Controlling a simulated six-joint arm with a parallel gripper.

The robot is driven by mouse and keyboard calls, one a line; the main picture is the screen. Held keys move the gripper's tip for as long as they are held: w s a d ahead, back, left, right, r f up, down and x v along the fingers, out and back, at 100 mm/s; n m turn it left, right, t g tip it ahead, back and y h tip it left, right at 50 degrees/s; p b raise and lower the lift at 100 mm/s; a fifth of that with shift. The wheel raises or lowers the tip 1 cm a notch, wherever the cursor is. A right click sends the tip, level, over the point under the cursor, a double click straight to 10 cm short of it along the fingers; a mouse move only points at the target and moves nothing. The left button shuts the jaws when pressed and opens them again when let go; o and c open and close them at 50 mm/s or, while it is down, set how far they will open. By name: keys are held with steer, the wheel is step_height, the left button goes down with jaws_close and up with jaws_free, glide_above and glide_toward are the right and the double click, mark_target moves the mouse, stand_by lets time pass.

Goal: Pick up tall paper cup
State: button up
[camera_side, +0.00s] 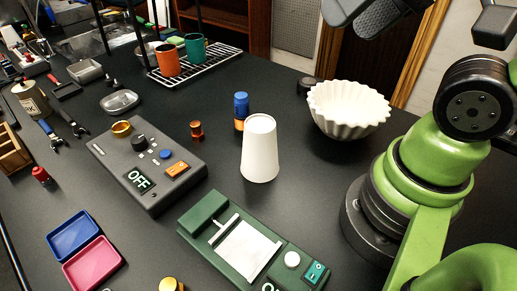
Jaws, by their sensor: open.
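The tall white paper cup (260,150) stands upside down on the black table, its narrower closed end up. It stands free of any grip, in the middle of the camera_side view. Dark parts of my arm cut across the top right edge of the picture.
A blue-capped orange bottle (241,112) stands close behind the cup. A fluted white bowl-shaped filter (348,108) is to its right. A grey control box (147,175) reading OFF lies left, and a green device (206,216) lies in front.

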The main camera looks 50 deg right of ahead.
steer(key=shift+o, duration=0.3)
steer(key=o, duration=0.7)
steer(key=n+g+h, duration=0.2)
steer(key=n+g, duration=0.5)
steer(key=n, duration=0.4)
glide_above(257, 125)
step_height(257, 125, down, 14)
steer(key=shift+f, duration=0.25)
step_height(257, 125, down, 4)
steer(key=shift+f, duration=0.2)
steer(key=shift+d+f, duration=0.2)
steer(key=shift+f, duration=1.2)
steer(key=shift+d+f, duration=0.2)
steer(key=shift+f, duration=1.2)
